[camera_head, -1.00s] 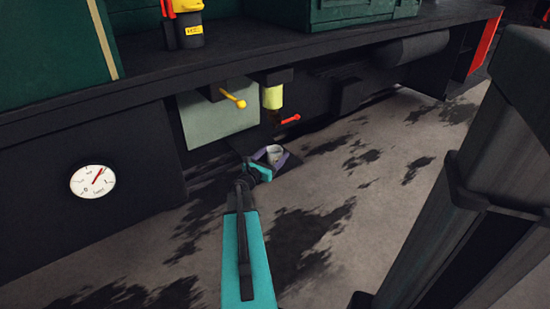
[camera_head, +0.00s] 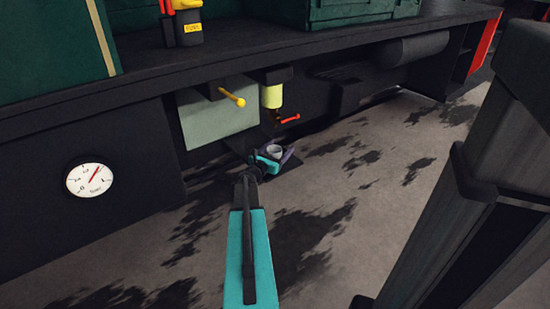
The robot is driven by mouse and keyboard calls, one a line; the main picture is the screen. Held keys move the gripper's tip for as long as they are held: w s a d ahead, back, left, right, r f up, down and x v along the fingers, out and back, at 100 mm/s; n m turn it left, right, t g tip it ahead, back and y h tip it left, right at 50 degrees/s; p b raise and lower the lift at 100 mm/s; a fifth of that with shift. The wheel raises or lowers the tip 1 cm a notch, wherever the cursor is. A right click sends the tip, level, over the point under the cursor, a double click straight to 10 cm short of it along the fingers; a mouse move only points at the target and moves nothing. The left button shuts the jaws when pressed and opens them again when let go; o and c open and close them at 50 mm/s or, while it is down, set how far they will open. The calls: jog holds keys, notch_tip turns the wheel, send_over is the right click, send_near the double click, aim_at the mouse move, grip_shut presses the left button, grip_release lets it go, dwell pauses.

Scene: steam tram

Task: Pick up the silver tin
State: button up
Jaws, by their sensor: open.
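The silver tin (camera_head: 275,150) is a small light grey cup shape, low beside the dark side of the tram. It seems to stand on a small dark plate or mat (camera_head: 287,172). The lower part of the tin is hidden behind my gripper. I cannot tell whether the fingers touch it.
A yellow-handled lever (camera_head: 232,97), a yellow-green cylinder (camera_head: 271,96) and a red-handled valve (camera_head: 290,119) hang just above the tin. The tram's dark ledge (camera_head: 330,50) overhangs behind. A round gauge (camera_head: 90,179) is at left. The ground (camera_head: 390,220) at right is open.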

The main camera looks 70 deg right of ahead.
jog(key=c, duration=1.3)
jog(key=shift+o, duration=0.2)
jog(key=shift+r+p, duration=0.4)
jog(key=shift+r, duration=0.4)
notch_tip(320, 180, up, 2)
jog(key=shift+r+p, duration=0.1)
jog(key=shift+p, duration=0.5)
jog(key=s+a+r+p, duration=0.1)
jog(key=s+a, duration=0.4)
jog(key=a, duration=1)
jog(key=shift+s+r+p, duration=0.15)
jog(key=shift+s+p, duration=0.2)
jog(key=shift+p, duration=0.45)
